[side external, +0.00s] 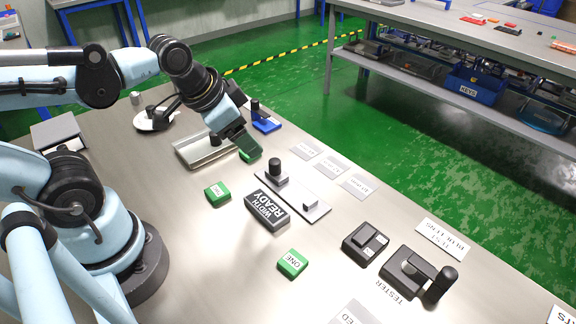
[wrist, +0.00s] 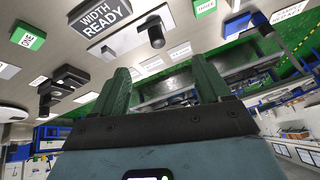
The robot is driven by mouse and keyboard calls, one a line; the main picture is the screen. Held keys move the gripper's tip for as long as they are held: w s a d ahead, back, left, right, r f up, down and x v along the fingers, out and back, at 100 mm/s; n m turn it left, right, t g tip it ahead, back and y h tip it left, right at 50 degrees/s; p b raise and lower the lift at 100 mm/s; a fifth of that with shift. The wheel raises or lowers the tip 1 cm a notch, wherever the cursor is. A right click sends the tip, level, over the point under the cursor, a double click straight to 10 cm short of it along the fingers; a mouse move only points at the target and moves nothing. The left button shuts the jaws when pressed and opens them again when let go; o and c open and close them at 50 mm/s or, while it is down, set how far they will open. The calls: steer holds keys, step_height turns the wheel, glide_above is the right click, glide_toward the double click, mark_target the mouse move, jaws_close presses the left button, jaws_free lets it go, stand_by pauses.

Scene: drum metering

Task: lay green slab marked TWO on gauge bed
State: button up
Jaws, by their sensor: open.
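The likely gauge bed is a grey plate (side external: 318,208) with a black knob, carrying no slab. My gripper (side external: 240,146) is open with green fingers, tilted above the table beyond the plate; nothing shows between its fingers in the wrist view (wrist: 160,66).
The dark WIDTH READY block (side external: 267,210) stands beside the plate. A metal tray (side external: 190,154) and a blue piece (side external: 266,125) lie near my gripper. Pale cards (side external: 332,168) line the far edge. The black tester (side external: 412,270) stands at right.

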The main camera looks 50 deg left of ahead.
mark_target(218, 193)
steer(key=s+a+f+m+g, duration=0.1)
steer(key=s+a+m+g, duration=0.35)
steer(key=m, duration=1.15)
steer(key=shift+g, duration=0.75)
steer(key=shift+s+d+f, duration=0.2)
steer(key=shift+d+f, duration=0.05)
steer(key=shift+f, duration=1.75)
steer(key=shift+s+d+f, duration=0.25)
steer(key=shift+d+f, duration=0.05)
steer(key=shift+f, duration=1.7)
steer(key=shift+s+d+f, duration=0.2)
steer(key=shift+d+f, duration=0.05)
steer(key=shift+f, duration=1.75)
steer(key=c, duration=1.2)
steer(key=shift+r, duration=0.2)
